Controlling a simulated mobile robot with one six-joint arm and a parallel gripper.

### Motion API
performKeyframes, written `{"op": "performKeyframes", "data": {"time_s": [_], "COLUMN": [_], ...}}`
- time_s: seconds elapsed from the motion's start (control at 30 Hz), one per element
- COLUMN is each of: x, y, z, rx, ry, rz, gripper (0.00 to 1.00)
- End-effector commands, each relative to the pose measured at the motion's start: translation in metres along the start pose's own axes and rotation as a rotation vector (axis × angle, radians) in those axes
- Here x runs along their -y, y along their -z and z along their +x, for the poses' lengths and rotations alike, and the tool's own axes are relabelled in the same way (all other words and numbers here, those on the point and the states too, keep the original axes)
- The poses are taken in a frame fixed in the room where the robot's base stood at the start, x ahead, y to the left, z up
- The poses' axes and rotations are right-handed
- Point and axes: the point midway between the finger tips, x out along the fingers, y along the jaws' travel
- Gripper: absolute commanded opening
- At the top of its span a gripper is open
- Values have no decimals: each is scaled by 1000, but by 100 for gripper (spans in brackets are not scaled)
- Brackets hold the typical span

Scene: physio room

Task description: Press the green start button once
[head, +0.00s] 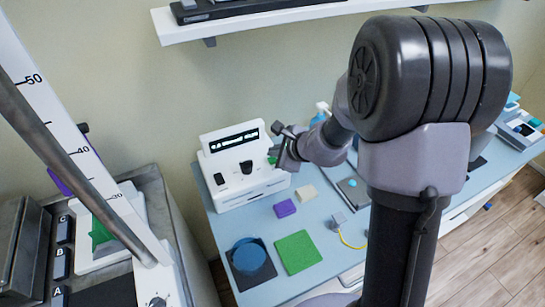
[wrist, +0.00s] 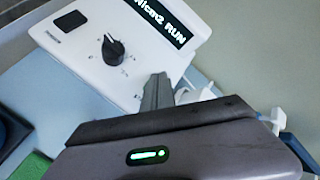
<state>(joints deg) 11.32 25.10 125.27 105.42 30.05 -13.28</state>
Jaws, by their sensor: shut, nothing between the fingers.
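The white control unit (head: 241,178) stands at the back left of the light blue table. It has a lit display (head: 234,141), a black switch (head: 219,179) and a black knob (head: 246,167). The green start button (head: 272,160) shows as a small patch at the unit's right side, partly covered by my gripper (head: 275,152). My gripper is shut and empty, right at the front of the button; I cannot tell whether it touches. In the wrist view the shut fingers (wrist: 158,90) lie over the unit's panel (wrist: 85,60), the display ends in "RUN", and the button is hidden.
A purple block (head: 285,208), a cream block (head: 306,194), a green mat (head: 298,252) and a blue round pad (head: 249,257) lie in front of the unit. A spray bottle (head: 321,113) stands behind my arm. A shelf (head: 250,20) hangs above.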

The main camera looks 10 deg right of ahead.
Motion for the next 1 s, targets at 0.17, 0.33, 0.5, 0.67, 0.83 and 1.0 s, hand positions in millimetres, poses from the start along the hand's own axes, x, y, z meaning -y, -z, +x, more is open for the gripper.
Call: {"op": "performKeyframes", "data": {"time_s": [0.17, 0.33, 0.5, 0.67, 0.83, 1.0], "x": [2, 2, 8, 17, 26, 28], "y": [-2, -2, -8, -17, -26, -28], "z": [-2, -3, -11, -23, -35, -38], "rx": [0, 0, 1, 1, 1, 0], "ry": [0, 0, 1, 1, 1, 0], "rz": [0, 0, -1, 0, -1, 0], "gripper": [0, 0, 0, 0, 0, 0]}}
